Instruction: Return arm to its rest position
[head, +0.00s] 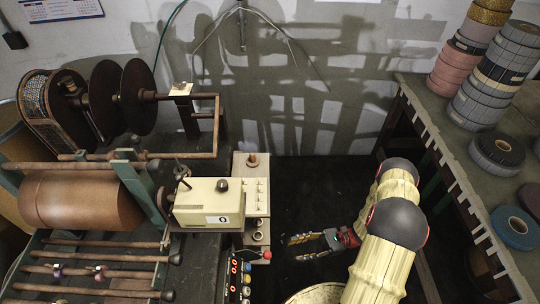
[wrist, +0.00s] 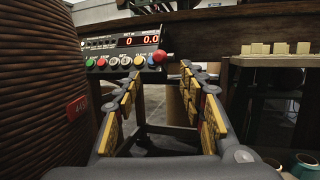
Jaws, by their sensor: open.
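My gripper (head: 313,244) is in the lower middle of the head view, over a dark floor area, to the right of the control panel. In the wrist view my gripper (wrist: 160,100) shows both fingers with yellow pads spread apart, with nothing between them. My arm (head: 390,235) comes up from the bottom right of the head view and is bent, with dark joint caps.
A cream machine (head: 208,204) and a control panel (head: 235,278) with red digits stand left of my gripper. The panel (wrist: 125,42) shows beyond the fingertips. A bench with tape rolls (head: 497,150) is at right. A brown ribbed cylinder (wrist: 40,80) stands close at left.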

